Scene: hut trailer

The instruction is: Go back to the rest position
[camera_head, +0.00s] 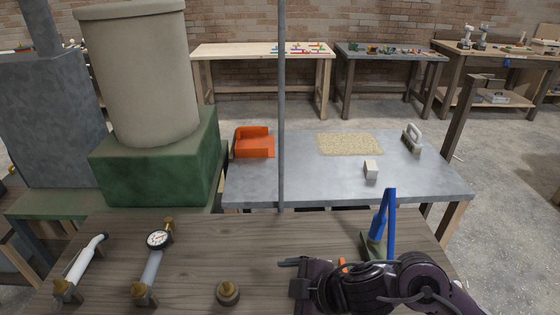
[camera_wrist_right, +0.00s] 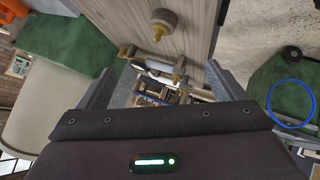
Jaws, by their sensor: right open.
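My right gripper (camera_head: 290,275) is above the wooden bench (camera_head: 200,240) near its front edge, right of the middle. Its arm comes in from the lower right. In the right wrist view the jaws (camera_wrist_right: 160,78) stand apart with nothing held between them. My left gripper is not in view.
A blue-handled tool (camera_head: 390,222) stands close behind my right arm. A thin grey post (camera_head: 281,110) rises behind the bench. A metal table (camera_head: 300,180) lies beyond.

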